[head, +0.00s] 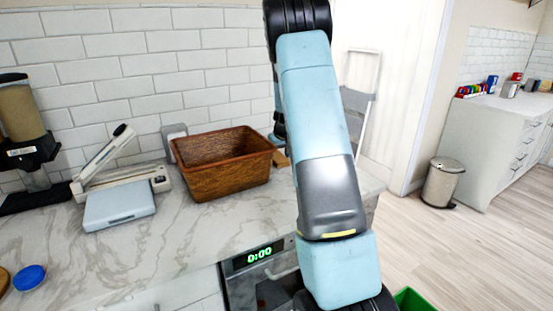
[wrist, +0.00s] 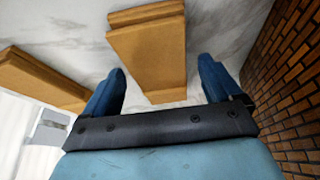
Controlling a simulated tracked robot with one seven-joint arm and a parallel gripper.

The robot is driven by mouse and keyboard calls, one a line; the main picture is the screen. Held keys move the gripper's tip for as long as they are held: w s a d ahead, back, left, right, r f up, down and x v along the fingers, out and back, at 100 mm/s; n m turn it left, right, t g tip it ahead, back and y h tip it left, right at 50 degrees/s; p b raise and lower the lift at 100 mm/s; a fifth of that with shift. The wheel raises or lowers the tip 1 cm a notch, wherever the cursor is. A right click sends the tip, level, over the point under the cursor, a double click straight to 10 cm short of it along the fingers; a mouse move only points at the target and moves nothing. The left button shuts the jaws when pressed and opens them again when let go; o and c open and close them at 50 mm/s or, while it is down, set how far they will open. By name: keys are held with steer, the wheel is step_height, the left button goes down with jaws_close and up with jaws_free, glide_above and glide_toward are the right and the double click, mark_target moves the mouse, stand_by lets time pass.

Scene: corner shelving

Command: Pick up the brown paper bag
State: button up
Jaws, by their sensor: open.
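In the wrist view a tan-brown block-like item, which looks like the brown paper bag (wrist: 150,50), lies on the pale marble surface. My gripper (wrist: 162,66) is open, with one blue finger on either side of the bag's near end. I cannot tell whether the fingers touch it. A second tan-brown item (wrist: 38,80) of similar look lies to the left, outside the fingers. In the head view a small brown patch (head: 281,158) shows beside my arm; the rest of it and my gripper are hidden behind the arm.
A brown woven basket (head: 222,182) stands on the marble counter (head: 170,245); its wall (wrist: 290,70) rises close at the right in the wrist view. A grey-white scale-like device (head: 120,205) and a dispenser (head: 25,130) stand further left. The counter front-left is mostly clear.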

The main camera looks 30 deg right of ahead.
steer(key=c, duration=1.1)
steer(key=shift+c, duration=0.2)
steer(key=shift+r, duration=0.1)
